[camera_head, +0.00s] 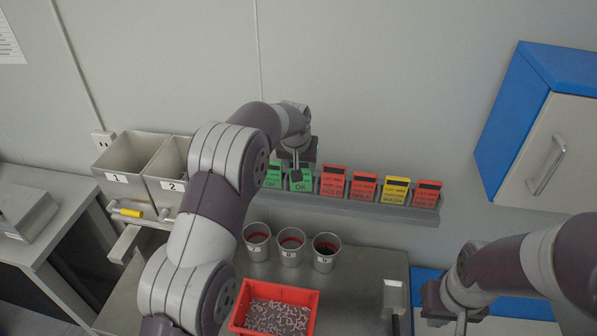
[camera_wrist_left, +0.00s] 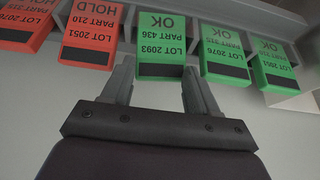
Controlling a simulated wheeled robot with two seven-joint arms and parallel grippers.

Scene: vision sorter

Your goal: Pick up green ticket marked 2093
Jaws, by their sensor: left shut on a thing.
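The green ticket marked LOT 2093, PART 436, OK (camera_wrist_left: 162,38) is at the middle top of the left wrist view, upside down there. My left gripper (camera_wrist_left: 161,78) has its fingers on either side of its lower part and is shut on it. In the head view this green ticket (camera_head: 301,185) stands at the wall rail, partly covered by my left gripper (camera_head: 296,172). Its print is too small to read there. My right gripper (camera_head: 461,318) is at the lower right, apart from the tickets; its finger opening is unclear.
Green tickets LOT 2076 (camera_wrist_left: 224,52) and LOT 2051 (camera_wrist_left: 273,62) are on one side, red LOT 2051 (camera_wrist_left: 90,32) on the other. More red and yellow tickets (camera_head: 395,192) line the rail (camera_head: 350,206).

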